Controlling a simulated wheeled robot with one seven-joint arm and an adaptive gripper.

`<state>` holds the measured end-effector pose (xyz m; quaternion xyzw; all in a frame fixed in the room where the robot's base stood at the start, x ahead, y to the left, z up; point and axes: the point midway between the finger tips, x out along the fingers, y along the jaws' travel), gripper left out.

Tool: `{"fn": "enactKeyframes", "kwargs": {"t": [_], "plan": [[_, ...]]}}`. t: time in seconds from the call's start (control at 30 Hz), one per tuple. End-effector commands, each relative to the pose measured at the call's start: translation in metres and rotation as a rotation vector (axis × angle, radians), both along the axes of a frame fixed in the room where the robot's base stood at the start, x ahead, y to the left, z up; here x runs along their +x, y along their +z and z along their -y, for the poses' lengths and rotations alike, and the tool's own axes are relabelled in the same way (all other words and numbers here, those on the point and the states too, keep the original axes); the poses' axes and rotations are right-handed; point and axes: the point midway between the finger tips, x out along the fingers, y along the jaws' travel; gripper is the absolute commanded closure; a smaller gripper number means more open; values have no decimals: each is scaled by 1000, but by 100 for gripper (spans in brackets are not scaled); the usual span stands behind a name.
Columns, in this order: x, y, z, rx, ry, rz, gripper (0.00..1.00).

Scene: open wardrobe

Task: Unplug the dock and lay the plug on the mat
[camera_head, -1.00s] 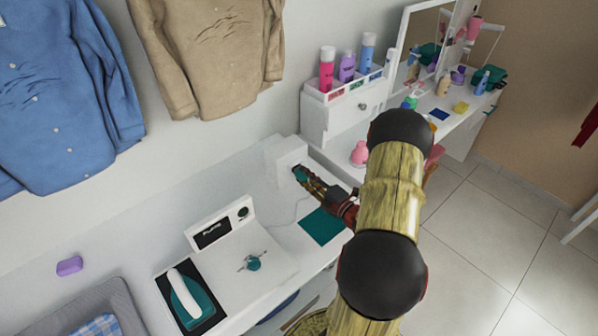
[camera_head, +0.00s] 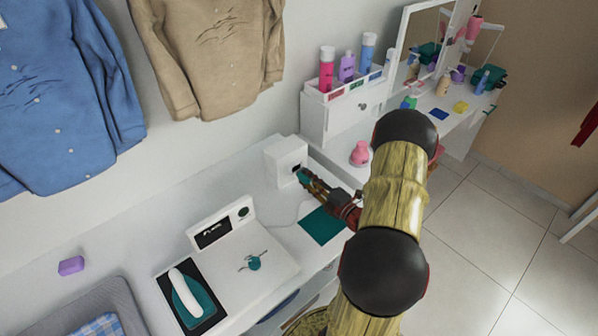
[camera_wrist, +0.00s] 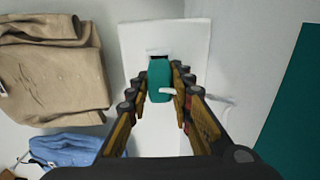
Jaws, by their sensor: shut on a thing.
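The teal plug (camera_head: 303,174) is between the fingers of my gripper (camera_head: 306,180), which is shut on it. In the wrist view the plug (camera_wrist: 160,82) sits between both fingertips (camera_wrist: 160,72), in front of a dark slot in the white socket box (camera_wrist: 138,45). The slot shows beyond the plug's end; whether its pins are fully clear I cannot tell. The socket box (camera_head: 284,154) stands against the wall. A pale cable leads from the plug toward the white dock (camera_head: 270,275). The teal mat (camera_head: 322,226) lies flat and bare at the counter's front right.
An iron (camera_head: 190,298) rests on a black pad left of the dock. A white organizer (camera_head: 328,122) with bottles stands behind right. A pink bottle (camera_head: 361,153) is right of the socket box. Shirts hang on the wall.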

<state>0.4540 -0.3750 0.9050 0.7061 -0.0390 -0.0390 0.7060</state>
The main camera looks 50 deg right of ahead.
Motion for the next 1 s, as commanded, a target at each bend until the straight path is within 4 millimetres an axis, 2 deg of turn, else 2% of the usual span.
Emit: {"fn": "enactKeyframes", "kwargs": {"t": [0.7,1.0], "plan": [[-32,1,-3,-1,-1,0,100],[-35,0,-4,0,-1,1,100]]}}
